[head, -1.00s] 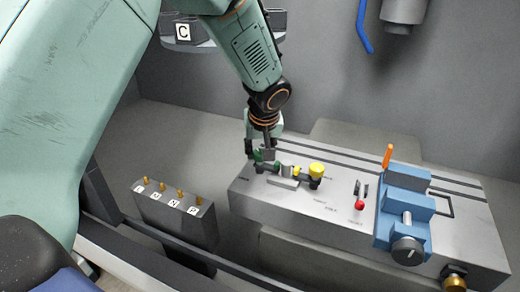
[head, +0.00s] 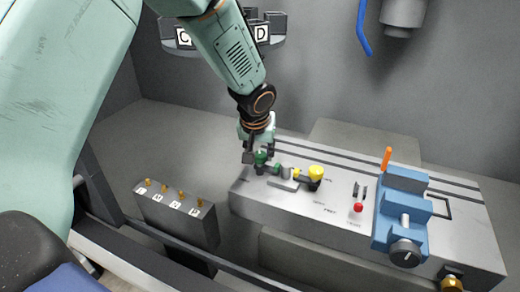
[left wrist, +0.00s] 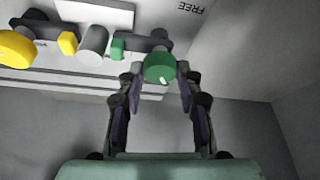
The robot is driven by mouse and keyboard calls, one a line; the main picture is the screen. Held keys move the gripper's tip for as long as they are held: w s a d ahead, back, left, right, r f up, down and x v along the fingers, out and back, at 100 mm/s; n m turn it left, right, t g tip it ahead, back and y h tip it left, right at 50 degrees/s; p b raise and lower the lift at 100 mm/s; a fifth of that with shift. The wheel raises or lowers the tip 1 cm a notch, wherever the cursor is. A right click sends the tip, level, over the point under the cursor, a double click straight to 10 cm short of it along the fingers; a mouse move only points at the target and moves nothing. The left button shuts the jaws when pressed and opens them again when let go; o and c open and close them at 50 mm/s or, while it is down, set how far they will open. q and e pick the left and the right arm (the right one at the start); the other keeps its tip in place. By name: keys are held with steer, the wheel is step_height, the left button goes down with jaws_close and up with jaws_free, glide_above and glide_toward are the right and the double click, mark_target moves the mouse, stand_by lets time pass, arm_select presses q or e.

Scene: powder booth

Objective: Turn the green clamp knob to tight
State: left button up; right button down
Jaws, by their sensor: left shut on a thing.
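The green clamp knob (head: 261,157) is at the left end of the grey bench fixture. It also shows in the left wrist view (left wrist: 159,68), with a short white mark on its face. My left gripper (head: 259,154) reaches down to it from above, and its fingers are shut on the knob's sides. The word FREE is printed near the knob in the left wrist view; where the white mark points against the labels is hard to tell. A yellow knob (head: 316,172) sits to the right on the same clamp row. My right gripper is not in view.
A blue vise (head: 404,215) with an orange handle stands at the fixture's right. A red knob (head: 358,208) is left of it. A grey block (head: 176,215) with brass pegs stands in front left. Lettered bins hang behind my arm.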

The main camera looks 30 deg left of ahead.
arm_select(q)
steer(key=o, duration=1.1)
steer(key=shift+s+r, duration=0.1)
steer(key=shift+o, duration=0.2)
steer(key=v, duration=1.2)
steer(key=shift+d, duration=0.1)
